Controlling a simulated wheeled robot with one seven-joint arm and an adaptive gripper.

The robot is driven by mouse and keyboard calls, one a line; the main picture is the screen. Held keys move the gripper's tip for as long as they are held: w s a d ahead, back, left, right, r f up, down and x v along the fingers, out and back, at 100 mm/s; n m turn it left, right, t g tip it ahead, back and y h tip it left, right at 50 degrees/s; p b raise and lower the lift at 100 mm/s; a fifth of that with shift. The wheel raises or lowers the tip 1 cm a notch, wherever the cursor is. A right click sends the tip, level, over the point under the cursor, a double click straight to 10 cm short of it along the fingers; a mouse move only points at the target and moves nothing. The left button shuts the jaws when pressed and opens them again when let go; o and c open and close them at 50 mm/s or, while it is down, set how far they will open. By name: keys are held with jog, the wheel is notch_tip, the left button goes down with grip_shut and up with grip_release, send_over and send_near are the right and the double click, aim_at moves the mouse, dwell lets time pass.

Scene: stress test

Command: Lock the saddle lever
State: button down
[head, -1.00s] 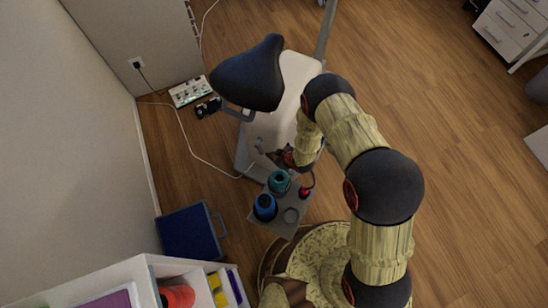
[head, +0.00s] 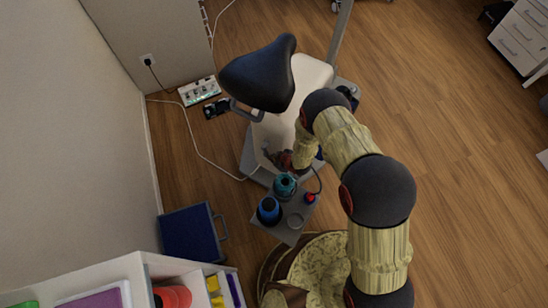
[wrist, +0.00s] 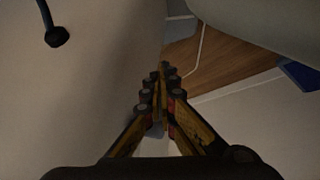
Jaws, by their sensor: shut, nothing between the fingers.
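The black saddle (head: 262,75) sits on top of a pale stress-test bike body (head: 312,72) in the head view. In the wrist view a dark lever with a round knob (wrist: 57,38) stands out from the pale surface at upper left, apart from my fingers. My gripper (wrist: 164,72) is shut and empty, its fingertips together in the middle of the wrist view. In the head view my gripper (head: 273,157) is low beside the pale body, below the saddle and partly hidden by my arm. The lever cannot be made out clearly there.
A small grey tray (head: 287,237) holds a blue container (head: 268,211) and a teal one (head: 285,186), close below my gripper. A power strip (head: 199,91) and a blue case (head: 190,234) lie near the wall.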

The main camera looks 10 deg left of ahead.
aim_at(266, 147)
jog(key=shift+w+a+f, duration=0.1)
jog(key=shift+a+f, duration=0.2)
jog(key=shift+f, duration=0.05)
notch_tip(266, 147, up, 10)
dwell(0.6)
